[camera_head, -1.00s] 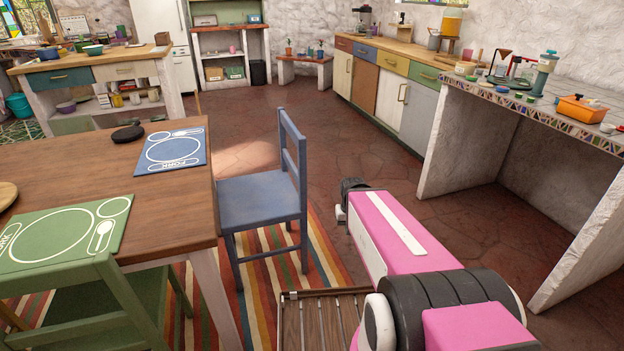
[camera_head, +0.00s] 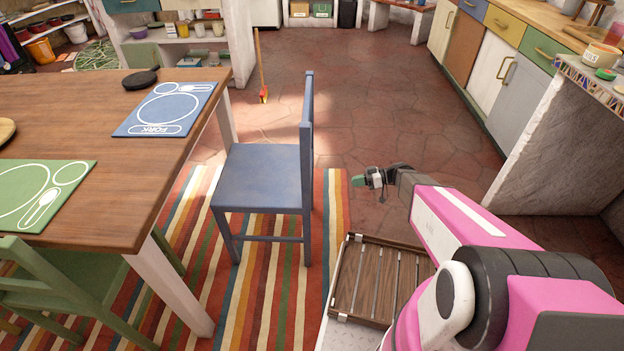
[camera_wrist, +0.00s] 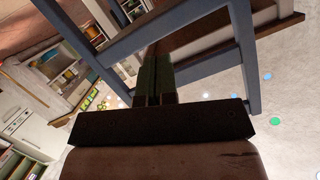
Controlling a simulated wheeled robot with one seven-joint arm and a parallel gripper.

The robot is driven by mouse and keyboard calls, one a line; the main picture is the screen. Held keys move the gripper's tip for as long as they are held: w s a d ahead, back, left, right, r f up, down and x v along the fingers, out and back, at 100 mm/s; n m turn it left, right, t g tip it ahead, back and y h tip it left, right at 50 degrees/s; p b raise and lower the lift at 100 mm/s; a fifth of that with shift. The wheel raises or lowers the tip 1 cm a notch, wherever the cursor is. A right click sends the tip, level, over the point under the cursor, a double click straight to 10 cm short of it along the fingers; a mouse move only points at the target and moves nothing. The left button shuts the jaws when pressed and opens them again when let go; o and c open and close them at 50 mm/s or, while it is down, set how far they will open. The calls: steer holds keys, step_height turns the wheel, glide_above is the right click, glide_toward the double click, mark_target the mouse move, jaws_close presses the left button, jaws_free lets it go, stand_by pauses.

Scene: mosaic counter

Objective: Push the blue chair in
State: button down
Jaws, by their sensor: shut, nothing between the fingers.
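The blue chair (camera_head: 262,178) stands upright on the striped rug at the right side of the wooden table (camera_head: 84,140). Its seat faces the table and its backrest is on the side away from it. The seat's front edge is close to the table's edge. My gripper (camera_head: 360,180) is shut and empty, to the right of the chair's backrest, with a gap of floor between them. In the wrist view, my shut gripper fingers (camera_wrist: 154,82) point toward the blue chair's frame (camera_wrist: 243,60), which crosses the upper part of the picture.
A green chair (camera_head: 70,290) stands at the table's near side. A blue placemat (camera_head: 168,110) and a green placemat (camera_head: 40,190) lie on the table. A broom (camera_head: 262,70) stands beyond the chair. Cabinets (camera_head: 490,75) line the right. The floor behind the chair is clear.

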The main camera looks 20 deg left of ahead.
steer(key=a+f+n+y, duration=0.2)
steer(key=a+n+y, duration=0.1)
steer(key=a, duration=1.3)
steer(key=shift+s+a, duration=0.25)
steer(key=shift+s, duration=0.15)
